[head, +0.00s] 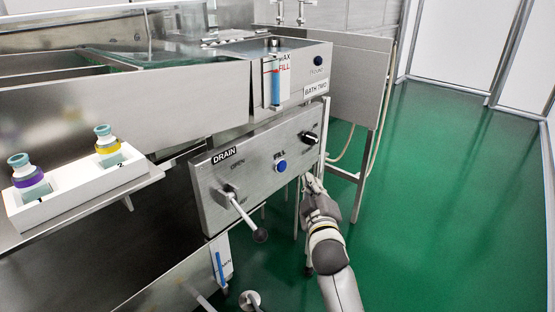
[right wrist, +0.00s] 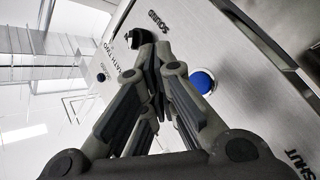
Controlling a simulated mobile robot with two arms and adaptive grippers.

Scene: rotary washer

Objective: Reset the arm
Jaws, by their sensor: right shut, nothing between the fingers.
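My right gripper (head: 312,183) is shut and empty. In the head view its arm comes up from the bottom, and its fingertips are beside the lower right part of the steel control panel (head: 225,175). In the right wrist view the closed fingers (right wrist: 153,55) point up toward the black knob (right wrist: 140,37). I cannot tell from this view whether they touch it. In the head view the black knob (head: 309,138) sits above the gripper, with a visible gap. The blue fill button (head: 281,166) is up and left of the gripper. My left gripper is not in view.
A drain lever (head: 247,212) with a dark ball end sticks out of the panel, left of my right arm. A white rack (head: 75,190) holds two bottles on the left shelf. Steel baths (head: 110,100) stand behind. Green floor (head: 430,210) is clear on the right.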

